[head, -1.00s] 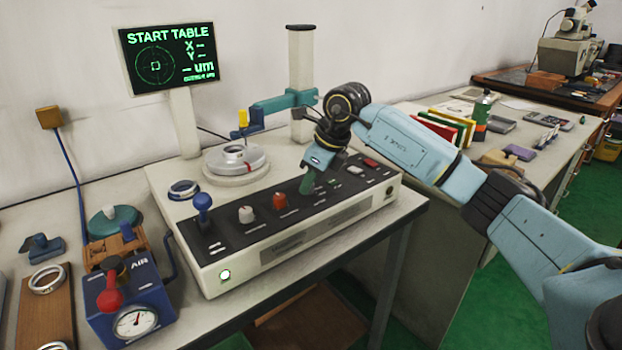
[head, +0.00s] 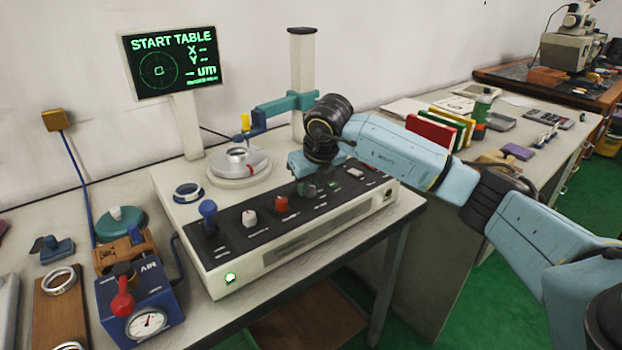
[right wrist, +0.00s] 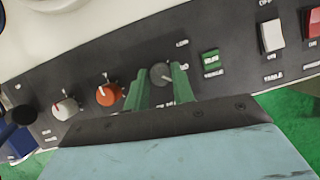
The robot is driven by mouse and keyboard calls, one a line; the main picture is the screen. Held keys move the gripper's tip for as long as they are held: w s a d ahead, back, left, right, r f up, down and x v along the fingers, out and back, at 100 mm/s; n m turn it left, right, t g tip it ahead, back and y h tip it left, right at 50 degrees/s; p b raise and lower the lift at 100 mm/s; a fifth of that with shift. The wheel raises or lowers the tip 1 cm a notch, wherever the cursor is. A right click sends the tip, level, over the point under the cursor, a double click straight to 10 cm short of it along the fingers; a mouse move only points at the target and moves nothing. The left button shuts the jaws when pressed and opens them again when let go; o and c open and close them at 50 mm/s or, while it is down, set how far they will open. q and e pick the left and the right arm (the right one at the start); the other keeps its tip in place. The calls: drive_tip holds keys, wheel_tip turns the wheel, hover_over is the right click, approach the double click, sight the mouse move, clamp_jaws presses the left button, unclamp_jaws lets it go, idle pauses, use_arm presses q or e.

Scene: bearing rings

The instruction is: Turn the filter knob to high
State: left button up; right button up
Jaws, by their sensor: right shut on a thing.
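A dark grey knob (right wrist: 162,73) sits on the black front panel, right of the orange knob (right wrist: 110,94). It appears to be the filter knob, but its label is partly hidden and too blurred to read. My right gripper (right wrist: 158,82) has its two green fingers on either side of this grey knob and is shut on it. In the head view my right gripper (head: 307,188) is low over the panel and its hand hides most of the knob. The knob's pointer setting cannot be made out. My left gripper is not in view.
A white knob (head: 249,217) and a blue-topped joystick (head: 208,212) stand left on the control box (head: 213,272). A green button (right wrist: 210,62) and a white switch (right wrist: 271,36) are close on the right. A round stage (head: 238,166) stands behind.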

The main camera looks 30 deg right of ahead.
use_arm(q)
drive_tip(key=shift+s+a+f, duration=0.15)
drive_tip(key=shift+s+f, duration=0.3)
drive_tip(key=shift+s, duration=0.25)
use_arm(e)
drive_tip(key=shift+m+h, duration=0.4)
drive_tip(key=shift+m, duration=0.5)
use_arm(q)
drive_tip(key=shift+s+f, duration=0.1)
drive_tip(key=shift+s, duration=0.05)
use_arm(e)
drive_tip(key=o, duration=1)
drive_tip(key=shift+r+p, duration=0.2)
drive_tip(key=shift+p, duration=0.1)
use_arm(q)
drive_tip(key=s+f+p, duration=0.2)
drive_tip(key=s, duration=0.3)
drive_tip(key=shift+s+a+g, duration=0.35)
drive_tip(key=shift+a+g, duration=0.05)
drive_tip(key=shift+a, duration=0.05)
use_arm(e)
drive_tip(key=v, duration=1.3)
drive_tip(key=shift+w, duration=0.1)
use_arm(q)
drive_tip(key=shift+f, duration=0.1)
